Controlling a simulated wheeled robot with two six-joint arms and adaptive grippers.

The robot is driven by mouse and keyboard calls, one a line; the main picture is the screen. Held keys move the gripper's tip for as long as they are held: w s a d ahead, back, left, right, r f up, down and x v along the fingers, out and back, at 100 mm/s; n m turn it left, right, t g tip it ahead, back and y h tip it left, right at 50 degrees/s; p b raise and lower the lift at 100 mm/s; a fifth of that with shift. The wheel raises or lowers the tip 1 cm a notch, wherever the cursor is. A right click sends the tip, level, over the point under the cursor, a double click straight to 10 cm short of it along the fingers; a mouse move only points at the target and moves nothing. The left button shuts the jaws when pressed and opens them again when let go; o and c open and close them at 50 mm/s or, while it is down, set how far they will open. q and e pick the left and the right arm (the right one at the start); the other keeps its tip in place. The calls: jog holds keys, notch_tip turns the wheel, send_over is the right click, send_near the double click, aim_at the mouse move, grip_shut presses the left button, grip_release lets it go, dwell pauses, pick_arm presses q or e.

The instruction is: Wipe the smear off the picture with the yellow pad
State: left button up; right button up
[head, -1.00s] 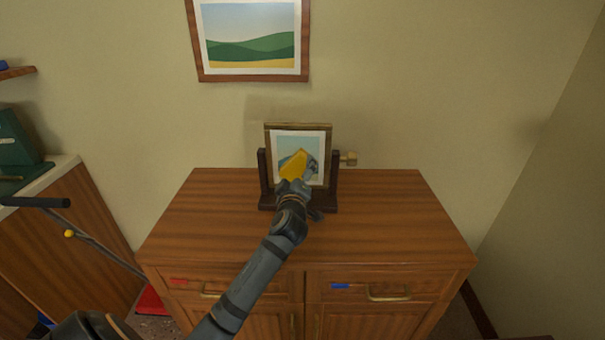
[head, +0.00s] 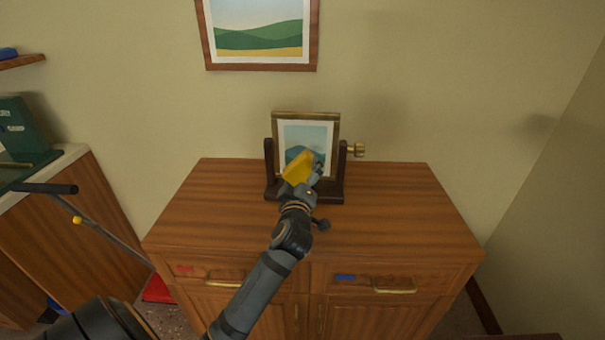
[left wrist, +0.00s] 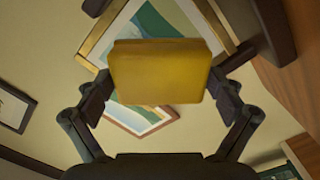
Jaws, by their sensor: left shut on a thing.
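The picture (head: 306,135) shows a blue sky and hills, in a gold frame held in a dark wooden stand (head: 340,175) on the cabinet. My left gripper (head: 312,180) is shut on the yellow pad (head: 298,167) in front of its lower part. The pad and arm hide the lower picture; I cannot tell whether the pad touches it. No smear can be made out on the part that shows. In the left wrist view the pad (left wrist: 160,72) sits between both fingers, with the gold-framed picture (left wrist: 105,32) tilted behind it. My right gripper is not in view.
The wooden cabinet (head: 400,205) has bare top on both sides of the stand. A brass knob (head: 355,150) sticks out right of the frame. A larger landscape picture (head: 260,35) hangs on the wall above. A black-handled pole (head: 110,237) stands at the left.

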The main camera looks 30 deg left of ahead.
aim_at(309, 170)
pick_arm(q)
jog(key=shift+s+d+f, duration=0.1)
jog(key=shift+s+d, duration=0.1)
jog(key=shift+s, duration=0.05)
jog(key=shift+b+v, duration=0.3)
jog(key=shift+v, duration=0.9)
jog(key=r+p, duration=0.1)
jog(key=p, duration=0.2)
jog(key=w+r+p, duration=0.1)
jog(key=p, duration=0.2)
jog(key=shift+w+d+r, duration=0.2)
jog(key=shift+w+d, duration=0.1)
jog(key=shift+w+d+f+p, duration=0.1)
jog(key=shift+p, duration=0.3)
jog(key=shift+w+f, duration=0.1)
jog(key=shift+f, duration=0.05)
jog(key=shift+p+x, duration=0.4)
jog(key=shift+x, duration=2.5)
